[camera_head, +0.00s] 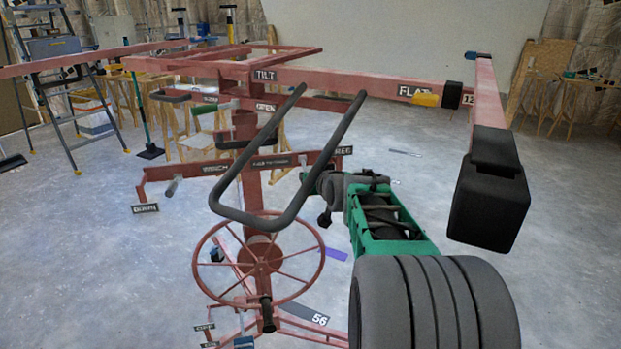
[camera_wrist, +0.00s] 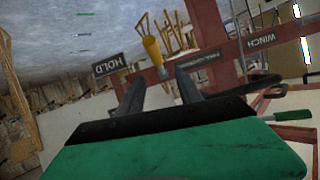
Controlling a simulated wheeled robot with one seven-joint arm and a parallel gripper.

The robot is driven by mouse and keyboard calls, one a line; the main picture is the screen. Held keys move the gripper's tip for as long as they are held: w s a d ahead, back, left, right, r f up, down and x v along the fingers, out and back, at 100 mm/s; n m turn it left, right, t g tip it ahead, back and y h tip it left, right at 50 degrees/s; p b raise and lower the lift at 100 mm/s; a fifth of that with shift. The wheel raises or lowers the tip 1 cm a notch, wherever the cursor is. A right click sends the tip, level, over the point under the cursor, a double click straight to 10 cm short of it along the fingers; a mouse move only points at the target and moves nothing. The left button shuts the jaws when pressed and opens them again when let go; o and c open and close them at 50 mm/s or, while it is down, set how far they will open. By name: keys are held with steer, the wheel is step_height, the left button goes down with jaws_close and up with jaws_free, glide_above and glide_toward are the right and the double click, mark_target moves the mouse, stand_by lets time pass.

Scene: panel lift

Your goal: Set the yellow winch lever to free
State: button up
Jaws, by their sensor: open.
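The yellow winch lever (camera_wrist: 152,51) shows in the wrist view, tilted, with its lower end at a red crossbar (camera_wrist: 215,58). It is beside the HOLD plate (camera_wrist: 109,65). My gripper (camera_wrist: 160,85) is open, and the lever lies between the two dark fingers in the picture. I cannot tell whether they touch it. In the head view my gripper (camera_head: 323,190) is at the right end of the crossbar, below a partly covered plate reading "REE" (camera_head: 343,150). The winch lever is not distinguishable there.
A black looped handle (camera_head: 288,160) stands in front of the crossbar. A red spoked wheel (camera_head: 259,257) is below. Another yellow handle (camera_head: 426,100) is by the FLAT plate (camera_head: 411,91). A red arm with a black end block (camera_head: 488,205) is at the right.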

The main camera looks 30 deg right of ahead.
steer(key=v, duration=0.2)
steer(key=shift+s+a, duration=0.1)
steer(key=shift+s, duration=0.15)
